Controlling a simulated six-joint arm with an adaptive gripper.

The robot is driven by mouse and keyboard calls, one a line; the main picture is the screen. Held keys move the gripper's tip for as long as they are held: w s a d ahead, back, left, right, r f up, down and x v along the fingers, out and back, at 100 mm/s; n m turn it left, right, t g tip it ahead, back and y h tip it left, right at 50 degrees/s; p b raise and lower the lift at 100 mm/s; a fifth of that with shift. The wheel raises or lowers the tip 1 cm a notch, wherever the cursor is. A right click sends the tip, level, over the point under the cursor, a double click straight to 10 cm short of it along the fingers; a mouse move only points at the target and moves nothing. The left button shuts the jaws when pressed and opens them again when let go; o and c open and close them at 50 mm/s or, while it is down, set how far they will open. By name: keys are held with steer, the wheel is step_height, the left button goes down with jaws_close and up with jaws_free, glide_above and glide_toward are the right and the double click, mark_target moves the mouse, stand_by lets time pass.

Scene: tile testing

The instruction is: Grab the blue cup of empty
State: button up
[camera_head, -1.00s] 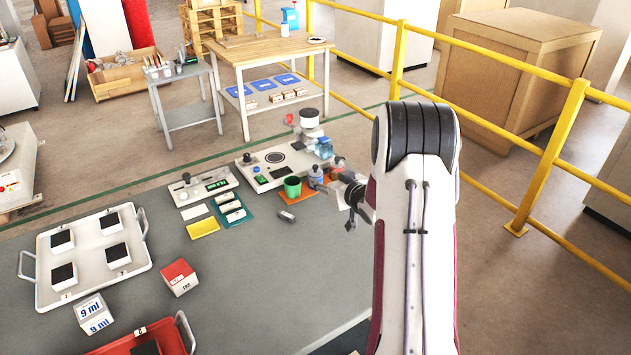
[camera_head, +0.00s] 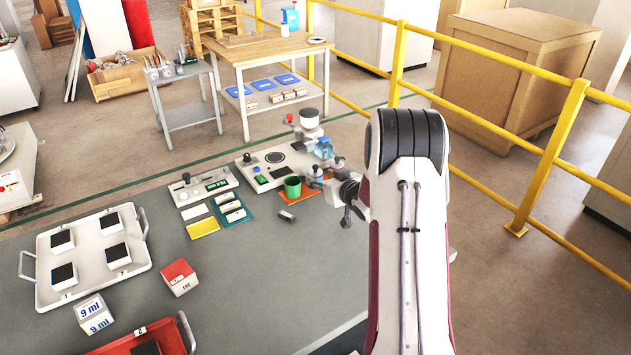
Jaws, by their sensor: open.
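A small translucent blue cup-like vessel (camera_head: 323,149) stands at the right of the white bench device, below its white round top. A green cup (camera_head: 292,187) stands in front of the device, by the orange mat (camera_head: 298,199). Two small bottles with grey caps (camera_head: 315,172) stand near that mat, close to my gripper. My gripper (camera_head: 337,201) is open, right of the green cup and nearer to me than the blue vessel. My arm hides part of it, and nothing is seen held between its fingers.
A white tray (camera_head: 44,290) with dark-topped blocks and a red-and-white box (camera_head: 179,277) are at left. Yellow railing (camera_head: 545,170) runs behind my arm. The table's middle is clear.

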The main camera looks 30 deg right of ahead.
mark_target(319, 177)
steer(key=shift+w+f, duration=0.1)
steer(key=shift+x, duration=2.5)
steer(key=shift+d+f, duration=0.15)
steer(key=shift+c, duration=0.4)
steer(key=c, duration=0.9)
